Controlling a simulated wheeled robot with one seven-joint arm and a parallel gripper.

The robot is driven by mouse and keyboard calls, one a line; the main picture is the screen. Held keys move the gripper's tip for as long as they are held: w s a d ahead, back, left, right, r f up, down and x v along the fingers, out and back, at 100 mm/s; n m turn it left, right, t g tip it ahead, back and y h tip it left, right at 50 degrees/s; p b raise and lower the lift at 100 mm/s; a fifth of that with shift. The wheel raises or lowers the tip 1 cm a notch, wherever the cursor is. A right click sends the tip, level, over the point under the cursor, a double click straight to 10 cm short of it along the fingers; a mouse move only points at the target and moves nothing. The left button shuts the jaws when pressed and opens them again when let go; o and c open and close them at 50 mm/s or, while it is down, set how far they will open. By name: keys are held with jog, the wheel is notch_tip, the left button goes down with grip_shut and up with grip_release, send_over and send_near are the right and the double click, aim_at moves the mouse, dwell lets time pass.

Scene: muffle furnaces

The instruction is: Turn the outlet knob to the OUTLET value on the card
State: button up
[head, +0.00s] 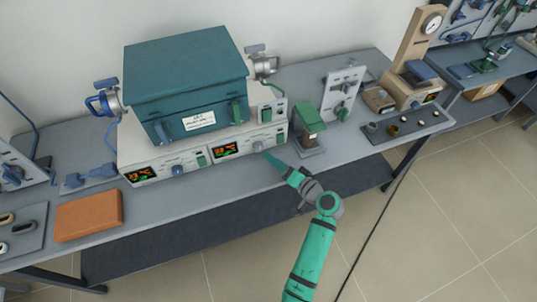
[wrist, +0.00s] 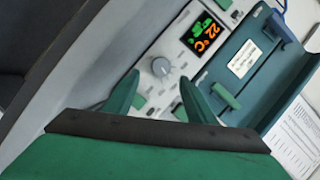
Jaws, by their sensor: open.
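A teal furnace (head: 185,75) stands on a white base with two control panels. The right panel has a lit display (head: 225,150) and a grey round knob (head: 257,146). In the wrist view, this grey knob (wrist: 160,67) sits beside the display (wrist: 203,38) reading 22 °C. A blue knob (head: 178,170) is on the left panel. I cannot read which knob is the outlet. A white label card (head: 199,120) is on the furnace front; its print is too small to read. My gripper (head: 272,160) is open and empty, just in front of the right panel, fingers (wrist: 158,95) towards the grey knob, apart from it.
A green-topped device (head: 309,130) stands right of the furnace. An orange-brown block (head: 88,215) lies left on the bench (head: 200,195). A dark tray (head: 405,125) with small cups is at the right. A printed white sheet (wrist: 295,135) shows in the wrist view.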

jog(key=shift+v, duration=1.75)
jog(key=shift+a, duration=0.1)
